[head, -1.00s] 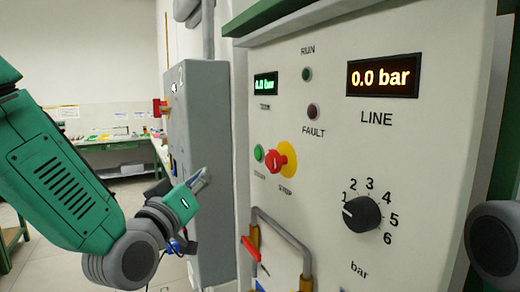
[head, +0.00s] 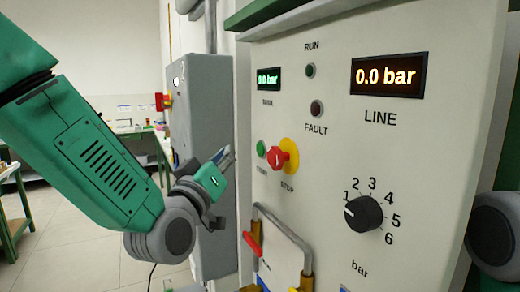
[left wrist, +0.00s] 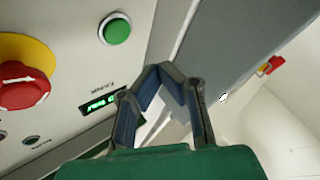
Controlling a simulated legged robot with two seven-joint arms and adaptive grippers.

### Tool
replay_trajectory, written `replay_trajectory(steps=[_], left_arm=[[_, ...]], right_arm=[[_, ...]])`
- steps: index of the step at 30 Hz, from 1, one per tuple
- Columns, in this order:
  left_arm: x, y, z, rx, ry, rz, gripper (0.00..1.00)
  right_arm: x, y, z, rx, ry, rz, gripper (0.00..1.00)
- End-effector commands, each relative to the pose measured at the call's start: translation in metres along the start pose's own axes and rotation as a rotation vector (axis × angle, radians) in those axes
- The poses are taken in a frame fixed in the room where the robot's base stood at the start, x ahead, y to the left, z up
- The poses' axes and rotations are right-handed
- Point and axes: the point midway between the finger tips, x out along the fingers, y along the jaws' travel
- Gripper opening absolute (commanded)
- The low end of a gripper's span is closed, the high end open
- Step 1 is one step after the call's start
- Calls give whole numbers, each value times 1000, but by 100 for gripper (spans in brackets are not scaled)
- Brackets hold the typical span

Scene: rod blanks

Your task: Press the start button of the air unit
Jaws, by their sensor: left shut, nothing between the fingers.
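The green start button (head: 261,148) sits on the pale panel of the air unit (head: 310,215), left of the red stop knob (head: 278,158) on its yellow disc. My left gripper (head: 226,154) is shut and empty, left of the button and apart from the panel. In the left wrist view the green button (left wrist: 117,30) shows at upper left of the closed fingers (left wrist: 162,70), and the red stop knob (left wrist: 24,84) at the far left. A dark rounded part of my right arm shows at the right edge; its gripper is out of view.
A grey cabinet (head: 205,120) with a red switch (head: 163,102) stands behind my left gripper. The pressure dial (head: 363,213) points near 1. The line display (head: 389,75) reads 0.0 bar.

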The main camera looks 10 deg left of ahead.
Motion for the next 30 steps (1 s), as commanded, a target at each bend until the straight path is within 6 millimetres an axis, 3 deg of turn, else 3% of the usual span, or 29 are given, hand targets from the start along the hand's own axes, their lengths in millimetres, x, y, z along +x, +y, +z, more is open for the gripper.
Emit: replay_trajectory(steps=[12,30], left_arm=[[28,21,21,-1,1,0,0],[30,22,22,-1,0,-1,0]], right_arm=[[-1,0,0,0,0,0,40],[-1,0,0,0,0,0,40]])
